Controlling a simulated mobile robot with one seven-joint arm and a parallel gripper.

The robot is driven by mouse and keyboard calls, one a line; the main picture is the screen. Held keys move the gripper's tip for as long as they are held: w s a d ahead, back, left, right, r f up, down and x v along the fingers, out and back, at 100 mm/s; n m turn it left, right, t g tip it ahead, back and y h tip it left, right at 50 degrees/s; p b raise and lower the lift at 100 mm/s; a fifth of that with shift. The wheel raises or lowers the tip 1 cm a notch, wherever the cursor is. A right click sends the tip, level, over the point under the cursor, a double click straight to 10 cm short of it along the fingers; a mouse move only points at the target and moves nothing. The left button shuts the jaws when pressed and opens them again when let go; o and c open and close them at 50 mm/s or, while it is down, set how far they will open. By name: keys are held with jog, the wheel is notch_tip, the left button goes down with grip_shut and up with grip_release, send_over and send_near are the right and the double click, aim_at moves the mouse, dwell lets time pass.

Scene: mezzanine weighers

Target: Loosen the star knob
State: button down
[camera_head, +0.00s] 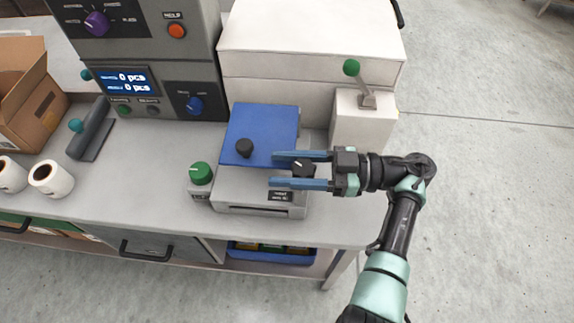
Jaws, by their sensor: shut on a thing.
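A grey device (233,190) with a blue lid (258,125) stands on the bench. A black knob (303,168) with a light mark sits at the right of its front part. My gripper (272,169) comes in from the right, its two blue fingers on either side of this knob and shut on it. The fingertips reach past the knob over the device. Lobes on either black knob are too small to make out, so I cannot tell which is the star knob.
A green knob (201,173) stands left of the device. A lever with a green ball (351,67) rises from a pale box (362,121) behind my gripper. A grey control panel (150,60) and a large white case (310,45) stand behind. Open floor lies right.

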jog(key=shift+c, duration=1.4)
grip_release()
jog(key=d+b, duration=0.8)
jog(key=d, duration=0.5)
jog(key=shift+w, duration=0.2)
jog(key=shift+a, duration=0.1)
